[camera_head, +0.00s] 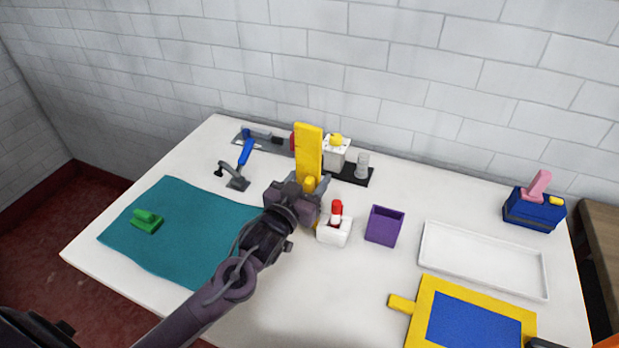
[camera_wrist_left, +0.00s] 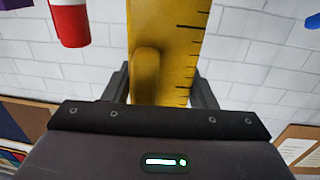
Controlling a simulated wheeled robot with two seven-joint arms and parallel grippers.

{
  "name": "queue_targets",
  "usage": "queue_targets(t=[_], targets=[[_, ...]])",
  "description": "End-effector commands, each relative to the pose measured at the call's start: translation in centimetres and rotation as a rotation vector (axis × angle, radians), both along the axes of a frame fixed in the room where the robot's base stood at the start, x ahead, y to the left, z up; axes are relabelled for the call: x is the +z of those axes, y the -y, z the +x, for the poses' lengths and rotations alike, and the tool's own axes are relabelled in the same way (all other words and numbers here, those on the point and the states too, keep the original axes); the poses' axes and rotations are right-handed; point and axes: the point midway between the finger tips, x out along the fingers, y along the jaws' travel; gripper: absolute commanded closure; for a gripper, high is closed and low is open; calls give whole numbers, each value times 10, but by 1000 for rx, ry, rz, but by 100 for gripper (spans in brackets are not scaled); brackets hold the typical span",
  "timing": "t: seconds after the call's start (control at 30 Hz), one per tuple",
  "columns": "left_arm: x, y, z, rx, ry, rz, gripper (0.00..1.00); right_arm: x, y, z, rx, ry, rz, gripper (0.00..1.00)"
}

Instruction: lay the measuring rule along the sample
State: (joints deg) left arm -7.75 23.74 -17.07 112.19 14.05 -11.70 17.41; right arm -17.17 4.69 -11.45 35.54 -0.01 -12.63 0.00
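The yellow measuring rule (camera_head: 308,150) stands roughly upright, with black tick marks along one edge in the left wrist view (camera_wrist_left: 185,45). A rounded knob (camera_wrist_left: 146,75) protrudes from its face. My left gripper (camera_head: 310,188) is at the rule's middle, its fingers on both sides of it, and appears shut on it. The exact contact and the rule's lower end are hidden. The teal sample (camera_head: 185,230) lies flat at the table's left, with a green handled block (camera_head: 147,221) on it. The rule is apart from the sample, to its right.
Right of my left gripper are a white block with a red top (camera_head: 335,232) and a purple cup (camera_head: 384,225). A white tray (camera_head: 483,292), a yellow-framed blue panel (camera_head: 424,312) and a blue box (camera_head: 533,212) are farther right. A blue-handled tool (camera_head: 245,153) stands behind the sample.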

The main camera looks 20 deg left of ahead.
Motion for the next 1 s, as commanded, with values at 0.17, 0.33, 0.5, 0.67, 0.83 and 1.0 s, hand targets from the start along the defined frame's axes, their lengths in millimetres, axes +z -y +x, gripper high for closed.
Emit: queue_targets(t=[0.17, 0.33, 0.5, 0.67, 0.83, 1.0], targets=[[0, 0, 0, 0, 0, 0, 28, 0, 1, 0, 0, -1, -1, 62], [1, 0, 0, 0, 0, 0, 28, 0, 1, 0, -1, -1, -1, 62], [3, 0, -2, 0, -1, 0, 28, 1, 1, -1, -1, -1, -1, 62], [0, -3, -23, -1, -3, -1, 28, -4, 0, -1, -1, -1, 0, 62], [-1, -7, -58, -1, -4, -1, 28, -11, 0, -1, -1, -1, 0, 62], [0, -10, -89, 0, -4, -1, 28, -16, -2, -1, -1, 0, 2, 62]])
